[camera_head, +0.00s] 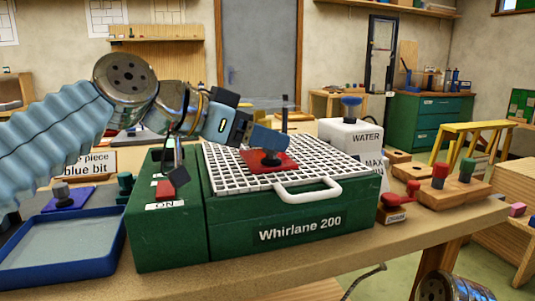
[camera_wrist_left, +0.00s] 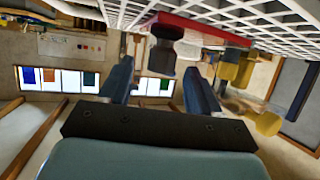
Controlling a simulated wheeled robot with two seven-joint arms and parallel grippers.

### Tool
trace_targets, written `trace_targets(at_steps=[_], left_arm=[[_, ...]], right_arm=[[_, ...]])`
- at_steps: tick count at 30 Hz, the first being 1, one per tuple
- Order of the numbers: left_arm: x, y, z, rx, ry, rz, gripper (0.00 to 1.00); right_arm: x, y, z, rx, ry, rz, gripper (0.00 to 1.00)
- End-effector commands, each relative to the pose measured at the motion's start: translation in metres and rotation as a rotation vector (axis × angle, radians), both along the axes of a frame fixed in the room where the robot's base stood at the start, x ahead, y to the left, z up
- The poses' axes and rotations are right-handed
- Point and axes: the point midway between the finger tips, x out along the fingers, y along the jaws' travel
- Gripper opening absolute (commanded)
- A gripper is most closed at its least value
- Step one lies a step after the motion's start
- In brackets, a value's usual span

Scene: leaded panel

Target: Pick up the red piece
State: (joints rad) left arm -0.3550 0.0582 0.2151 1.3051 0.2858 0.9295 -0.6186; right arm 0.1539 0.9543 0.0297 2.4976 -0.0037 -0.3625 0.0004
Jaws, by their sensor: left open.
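The red piece (camera_head: 284,160) is a flat plate with a dark knob, lying on the white grid (camera_head: 335,155) on top of the green Whirlane 200 machine (camera_head: 300,231). My left gripper (camera_head: 262,146) is open at the knob, its blue fingers above the plate. In the left wrist view, the red piece (camera_wrist_left: 205,30) lies against the grid at the top. The dark knob (camera_wrist_left: 163,58) shows between the open fingers there, near their tips; I cannot tell whether they touch it. My right gripper is not in view.
A white handle (camera_head: 308,193) sticks out at the grid's front. A white WATER tank (camera_head: 350,140) stands behind right. Wooden blocks (camera_head: 450,193) with red and green bits stand at right.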

Motion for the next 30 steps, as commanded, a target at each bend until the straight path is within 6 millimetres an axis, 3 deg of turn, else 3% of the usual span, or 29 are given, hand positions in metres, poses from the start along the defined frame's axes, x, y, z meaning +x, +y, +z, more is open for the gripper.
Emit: trace_targets(at_steps=[6,13,24,30], left_arm=[[0.014,-0.019,-0.011,0.0,0.002,-0.001,0.63],[0.014,-0.02,-0.011,-0.001,0.001,0.0,0.61],[0.014,-0.02,-0.011,-0.001,0.0,0.001,0.07],[0.014,-0.02,-0.01,-0.001,0.0,0.001,0.07]], right_arm=[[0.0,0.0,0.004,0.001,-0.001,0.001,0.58],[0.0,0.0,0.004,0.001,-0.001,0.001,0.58],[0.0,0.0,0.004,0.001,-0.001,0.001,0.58],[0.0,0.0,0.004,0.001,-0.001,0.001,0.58]])
